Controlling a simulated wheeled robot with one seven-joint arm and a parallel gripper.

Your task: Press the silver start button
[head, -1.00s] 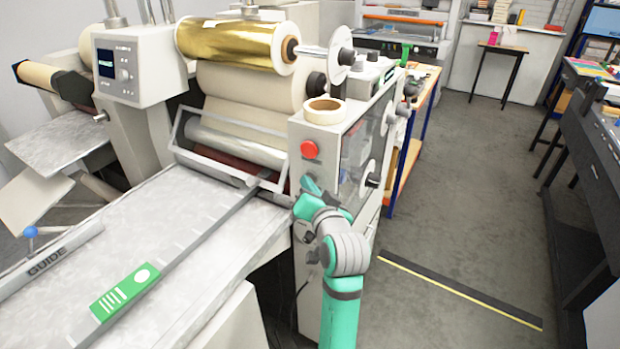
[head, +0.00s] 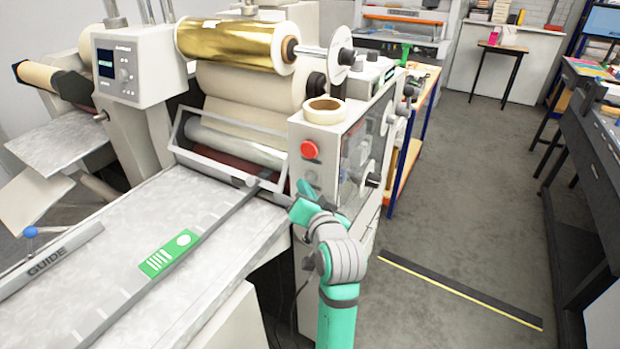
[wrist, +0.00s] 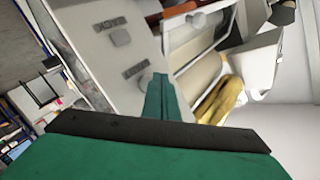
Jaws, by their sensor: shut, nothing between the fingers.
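The silver button (head: 311,176) is a small grey round knob on the front of the white machine housing, just below a red button (head: 309,149). The gap to the panel is hard to judge.
A metal feed table (head: 110,235) carries a green-and-white printed piece (head: 169,254) and a guide bar (head: 50,262). A gold foil roll (head: 235,42) and a tape roll (head: 324,105) sit on the machine. Free floor (head: 450,200) lies to the right.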

